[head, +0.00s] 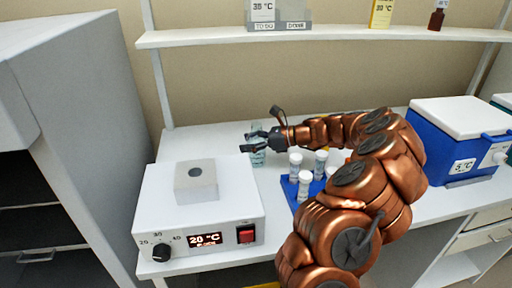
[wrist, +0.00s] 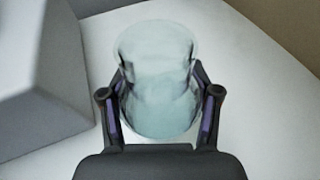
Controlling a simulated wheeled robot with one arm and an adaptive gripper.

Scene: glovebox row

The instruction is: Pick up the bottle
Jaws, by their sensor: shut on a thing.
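A clear, pale glassy bottle (wrist: 158,100) with a wide rim stands between the fingers in the wrist view. In the head view the bottle (head: 258,158) is small and partly covered by the fingers, at the back of the bench behind the white heater box. My gripper (head: 247,141) is shut on the bottle, with a finger pressed to each side. It also shows in the wrist view (wrist: 160,108). The bottle looks upright. I cannot tell whether its base touches the bench.
A white heater box (head: 200,205) reading 20 °C is close at left. A blue rack (head: 290,190) with several white-capped vials stands right of the bottle, under my arm. A blue cooler (head: 440,150) is at right. A shelf (head: 330,37) runs above.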

